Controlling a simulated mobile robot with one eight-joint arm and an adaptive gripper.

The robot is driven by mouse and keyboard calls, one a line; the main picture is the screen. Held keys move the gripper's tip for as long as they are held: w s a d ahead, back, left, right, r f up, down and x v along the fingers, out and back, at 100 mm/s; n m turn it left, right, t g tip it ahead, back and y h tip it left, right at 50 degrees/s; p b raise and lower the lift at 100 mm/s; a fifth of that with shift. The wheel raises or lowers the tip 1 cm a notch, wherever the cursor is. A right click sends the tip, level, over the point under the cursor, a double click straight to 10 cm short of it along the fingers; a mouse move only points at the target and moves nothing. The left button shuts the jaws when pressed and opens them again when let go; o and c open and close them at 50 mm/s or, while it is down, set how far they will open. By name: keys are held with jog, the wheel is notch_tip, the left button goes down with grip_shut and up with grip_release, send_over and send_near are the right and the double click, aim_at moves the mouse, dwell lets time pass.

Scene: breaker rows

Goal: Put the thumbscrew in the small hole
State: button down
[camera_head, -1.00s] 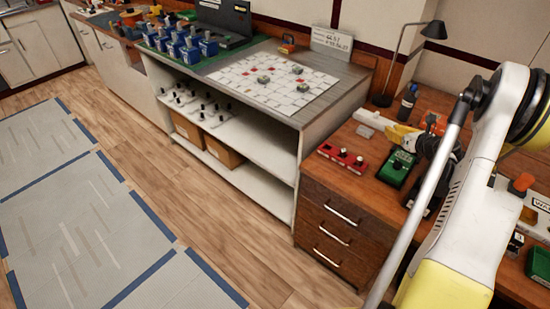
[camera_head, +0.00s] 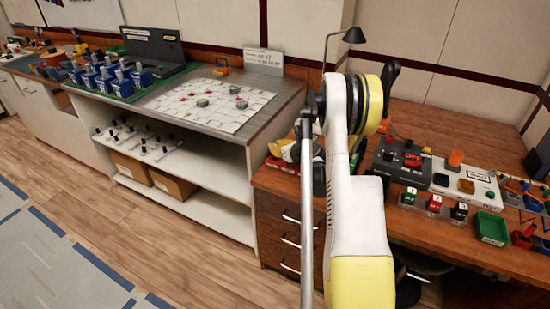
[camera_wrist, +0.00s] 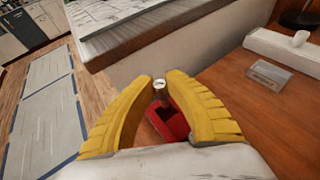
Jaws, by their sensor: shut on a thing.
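My gripper (camera_wrist: 158,88) has two yellow ribbed fingers, closed on a small round metallic piece, apparently the thumbscrew (camera_wrist: 159,84), at their tips in the wrist view. A red block (camera_wrist: 172,122) shows below and between the fingers; its holes are mostly hidden, and I cannot tell whether the thumbscrew touches it. In the head view my gripper (camera_head: 286,151) is at the left end of the brown desk, above the red block (camera_head: 281,165), of which only a part shows. The thumbscrew is too small to make out there.
A clear plate (camera_wrist: 270,75) and a white bar (camera_wrist: 290,47) lie on the desk right of my fingers. A grey-topped shelf unit (camera_head: 262,110) adjoins the desk at left. A dark control box (camera_head: 402,160) and small parts fill the desk's right side.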

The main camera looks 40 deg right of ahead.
jog(key=shift+a+f+b, duration=0.1)
jog(key=shift+f+b, duration=0.85)
jog(key=shift+f, duration=1.05)
jog(key=shift+f, duration=0.15)
jog(key=c, duration=1.4)
grip_release()
jog(key=shift+c, duration=0.2)
